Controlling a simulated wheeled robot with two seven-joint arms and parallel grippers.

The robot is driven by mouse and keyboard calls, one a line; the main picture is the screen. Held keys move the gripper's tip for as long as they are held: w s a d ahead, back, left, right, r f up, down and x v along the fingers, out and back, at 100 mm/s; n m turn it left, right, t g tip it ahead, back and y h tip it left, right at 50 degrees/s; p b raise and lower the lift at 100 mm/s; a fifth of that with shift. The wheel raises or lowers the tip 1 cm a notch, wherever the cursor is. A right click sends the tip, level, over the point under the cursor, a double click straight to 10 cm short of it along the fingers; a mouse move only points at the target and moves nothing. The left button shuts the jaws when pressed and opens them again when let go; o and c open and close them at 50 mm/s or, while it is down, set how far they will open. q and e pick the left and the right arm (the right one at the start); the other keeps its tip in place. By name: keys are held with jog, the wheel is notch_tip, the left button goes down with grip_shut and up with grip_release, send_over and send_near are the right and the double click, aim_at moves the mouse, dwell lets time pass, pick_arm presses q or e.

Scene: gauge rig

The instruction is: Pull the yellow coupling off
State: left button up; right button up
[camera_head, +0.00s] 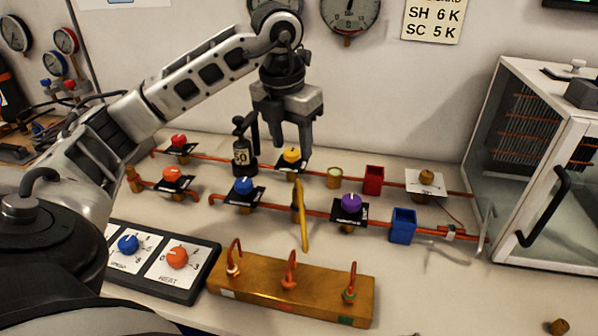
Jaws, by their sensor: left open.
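A yellow knob-shaped piece (291,156) sits on a small black plate on the rear copper pipe, and I take it for the yellow coupling. I cannot tell whether a finger touches the piece. My right gripper is not in view.
A black weight marked 50 (241,155) stands close left of the gripper. Red (373,180) and blue (403,226) boxes, a purple knob (351,203) and a blue knob (243,186) are nearby. A wooden block with copper hooks (255,282) lies in front. A glass cabinet (585,150) stands right.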

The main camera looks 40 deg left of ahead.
aim_at(297, 183)
pick_arm(q)
jog(key=f, duration=0.4)
jog(key=w+f, duration=0.1)
jog(key=f, duration=0.4)
jog(key=w+f, duration=0.1)
jog(key=f, duration=0.3)
jog(key=shift+a+f+p, duration=0.1)
jog(key=shift+f+p, duration=0.05)
jog(key=shift+p, duration=0.15)
grip_shut()
